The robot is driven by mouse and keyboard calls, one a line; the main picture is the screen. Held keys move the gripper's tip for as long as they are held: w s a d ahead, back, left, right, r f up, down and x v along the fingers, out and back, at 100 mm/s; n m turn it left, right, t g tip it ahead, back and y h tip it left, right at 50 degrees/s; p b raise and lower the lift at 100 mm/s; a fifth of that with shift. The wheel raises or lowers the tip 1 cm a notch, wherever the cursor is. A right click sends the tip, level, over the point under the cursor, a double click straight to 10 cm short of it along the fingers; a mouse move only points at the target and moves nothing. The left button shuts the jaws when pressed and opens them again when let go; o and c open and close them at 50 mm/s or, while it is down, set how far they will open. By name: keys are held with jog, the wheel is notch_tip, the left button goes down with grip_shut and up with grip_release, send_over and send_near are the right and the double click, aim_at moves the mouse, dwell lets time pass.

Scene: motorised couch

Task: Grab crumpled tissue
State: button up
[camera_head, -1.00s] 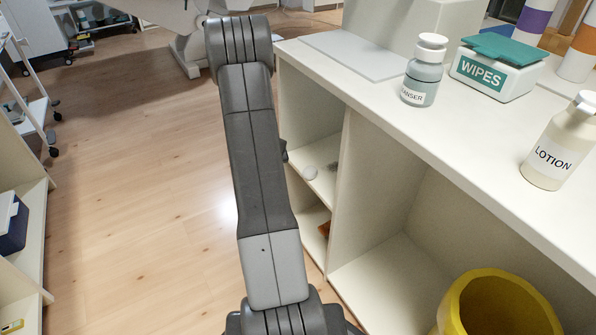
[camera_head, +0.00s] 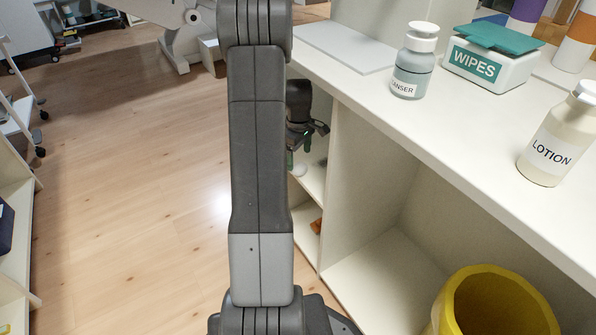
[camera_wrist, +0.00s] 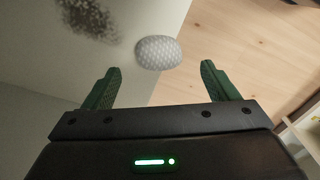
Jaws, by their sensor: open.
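A small, pale, dimpled, rounded lump, which looks like the crumpled tissue (camera_wrist: 158,52), lies on a cream shelf board (camera_wrist: 60,88) in the wrist view, close to the board's edge. In the head view the tissue (camera_head: 299,170) is a small pale spot on the upper inner shelf of the counter unit. My gripper (camera_wrist: 158,78) has its two green fingers spread wide and empty. The tissue is just beyond the fingertips, between their lines and apart from them. In the head view my gripper (camera_head: 300,155) hangs by the shelf opening, partly hidden by my arm.
The countertop holds a cleanser bottle (camera_head: 414,62), a wipes box (camera_head: 488,60) and a lotion bottle (camera_head: 556,140). A yellow bin (camera_head: 497,300) stands in the lower right compartment. An upright divider (camera_head: 345,190) borders the shelf. Wooden floor (camera_head: 130,180) lies open to the left.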

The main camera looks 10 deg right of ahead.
aim_at(299, 166)
notch_tip(299, 166, down, 5)
jog(key=b, duration=0.2)
jog(key=shift+d+b, duration=0.1)
jog(key=shift+b, duration=0.2)
jog(key=c, duration=1.1)
